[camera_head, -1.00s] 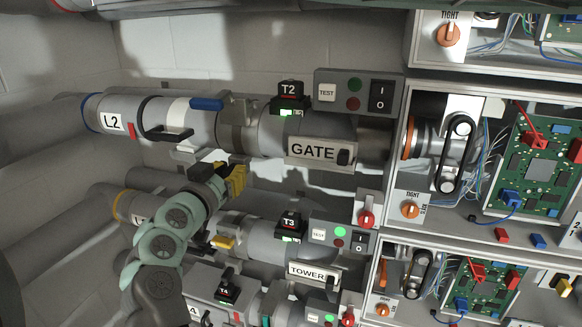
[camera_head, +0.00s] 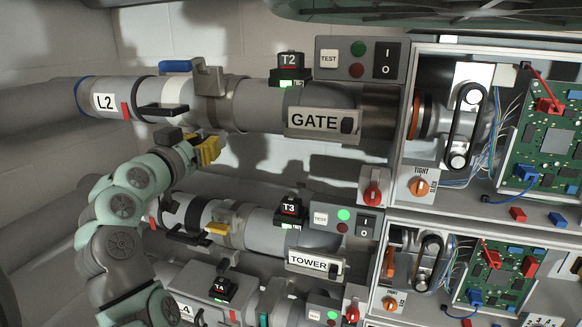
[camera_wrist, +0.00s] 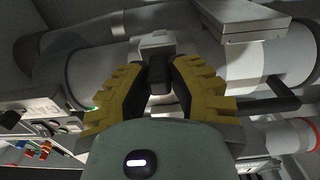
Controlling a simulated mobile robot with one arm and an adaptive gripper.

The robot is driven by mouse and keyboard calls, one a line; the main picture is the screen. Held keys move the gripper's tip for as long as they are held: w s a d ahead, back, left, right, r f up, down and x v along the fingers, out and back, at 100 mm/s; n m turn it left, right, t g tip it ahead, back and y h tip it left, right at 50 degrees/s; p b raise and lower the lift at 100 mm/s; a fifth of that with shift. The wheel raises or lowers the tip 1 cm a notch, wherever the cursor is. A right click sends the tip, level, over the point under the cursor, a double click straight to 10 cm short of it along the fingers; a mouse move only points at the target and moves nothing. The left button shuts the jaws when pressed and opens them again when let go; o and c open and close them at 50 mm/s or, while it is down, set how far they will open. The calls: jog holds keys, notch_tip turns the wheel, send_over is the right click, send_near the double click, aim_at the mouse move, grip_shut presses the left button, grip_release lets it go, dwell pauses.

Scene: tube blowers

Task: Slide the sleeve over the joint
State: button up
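The upper tube labelled L2 (camera_head: 105,102) runs across the head view toward the GATE pipe (camera_head: 265,105). It carries what seems to be the sleeve, with a black band and handle (camera_head: 162,109). A white band (camera_head: 173,92) and a blue latch (camera_head: 175,66) lie to its right. A grey collar with a clamp block (camera_head: 211,80) sits at the apparent joint. My gripper (camera_head: 210,150), with yellow fingers, is just below that collar. In the wrist view my gripper (camera_wrist: 161,68) is open, with a gap between its fingers and a grey block (camera_wrist: 156,44) beyond. I see nothing held.
The TOWER tube (camera_head: 265,230) runs below, with a black handle (camera_head: 190,236) and a yellow latch (camera_head: 217,228) near my arm. A red knob (camera_head: 372,192) and open cabinets with circuit boards (camera_head: 550,140) stand on the right. Pale wall shows behind the pipes.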

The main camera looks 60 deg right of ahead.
jog(key=o, duration=0.5)
jog(key=shift+w+a, duration=0.1)
jog(key=shift+w, duration=0.1)
jog(key=shift+a, duration=0.1)
jog(key=shift+v, duration=3.7)
